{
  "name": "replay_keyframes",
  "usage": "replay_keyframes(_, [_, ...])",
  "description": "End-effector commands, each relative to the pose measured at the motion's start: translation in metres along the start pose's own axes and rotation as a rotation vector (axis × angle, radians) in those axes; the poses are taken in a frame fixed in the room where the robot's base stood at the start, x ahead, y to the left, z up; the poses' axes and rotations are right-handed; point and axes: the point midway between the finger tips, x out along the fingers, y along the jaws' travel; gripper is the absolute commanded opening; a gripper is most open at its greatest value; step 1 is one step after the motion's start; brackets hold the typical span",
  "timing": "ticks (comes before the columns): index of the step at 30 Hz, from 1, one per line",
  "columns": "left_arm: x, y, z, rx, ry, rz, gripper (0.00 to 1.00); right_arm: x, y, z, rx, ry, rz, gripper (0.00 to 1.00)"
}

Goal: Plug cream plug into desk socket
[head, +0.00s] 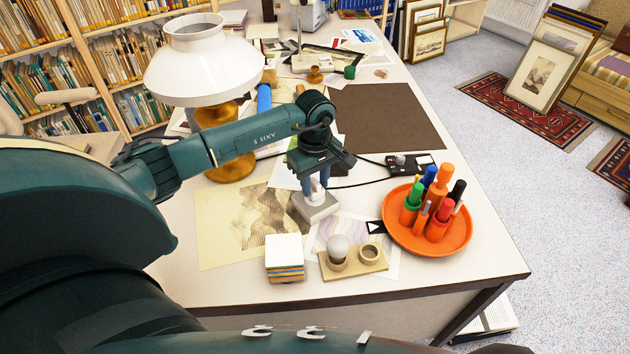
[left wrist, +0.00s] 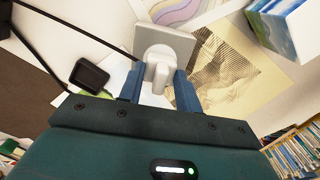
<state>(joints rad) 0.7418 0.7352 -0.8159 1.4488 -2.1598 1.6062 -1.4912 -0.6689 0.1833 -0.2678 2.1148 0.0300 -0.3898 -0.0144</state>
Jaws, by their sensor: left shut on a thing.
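My left gripper (head: 316,190) points down over the desk, with its fingers shut on the cream plug. The plug (left wrist: 157,72) shows between the blue fingers (left wrist: 158,88) in the left wrist view, its rounded body against a pale square block that looks like the desk socket (left wrist: 180,42). In the head view the socket (head: 315,208) sits on the desk below the fingers, and the plug is mostly hidden by them. Plug and socket overlap in the wrist view; I cannot tell how deep the plug sits. My right gripper is not in view.
An orange tray (head: 405,248) with pens stands right of the socket. A white lamp (head: 203,65) stands behind left.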

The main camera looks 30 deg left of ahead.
Motion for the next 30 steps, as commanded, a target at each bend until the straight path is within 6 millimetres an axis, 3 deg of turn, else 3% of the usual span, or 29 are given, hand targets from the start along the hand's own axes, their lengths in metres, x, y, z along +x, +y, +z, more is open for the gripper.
replay_keyframes(21, [0.013,0.000,0.000,0.000,0.000,0.000,0.14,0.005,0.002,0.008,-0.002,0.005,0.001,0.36])
replay_keyframes(22, [0.012,0.000,0.000,0.000,0.000,0.000,0.35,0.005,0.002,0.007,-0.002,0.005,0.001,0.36])
replay_keyframes(30, [0.012,0.000,0.000,0.000,0.000,0.000,0.58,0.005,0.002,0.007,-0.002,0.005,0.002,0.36])
